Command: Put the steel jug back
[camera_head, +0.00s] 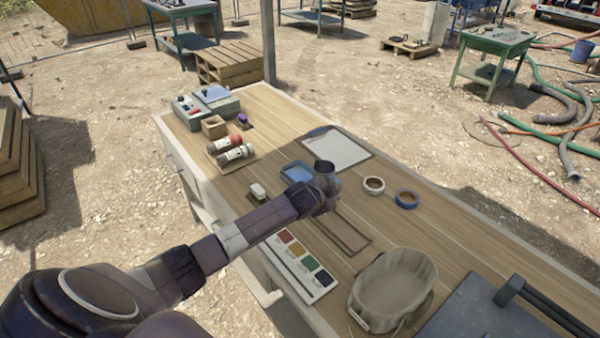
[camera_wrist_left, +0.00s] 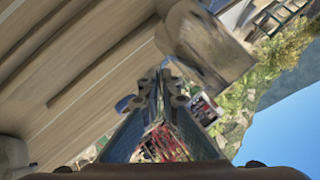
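The steel jug (camera_head: 326,174) is a small dark metal vessel over the middle of the wooden workbench, its rim facing up. My left gripper (camera_head: 322,200) is at its near side, and its wrist hides part of the jug. In the left wrist view, a blurred grey metal body, apparently the jug (camera_wrist_left: 205,45), lies just beyond the fingertips (camera_wrist_left: 161,90). The fingers are close together, apparently on its handle, though the contact is not clear. Whether the jug touches the bench is hard to tell. My right gripper is not in view.
Near the jug are a blue tray (camera_head: 296,173), a clipboard (camera_head: 336,149), two tape rolls (camera_head: 373,185) (camera_head: 406,198), a thin rectangular frame (camera_head: 340,232), a colour card (camera_head: 302,266) and a grey tub (camera_head: 393,288). The bench is bare right of the tape rolls.

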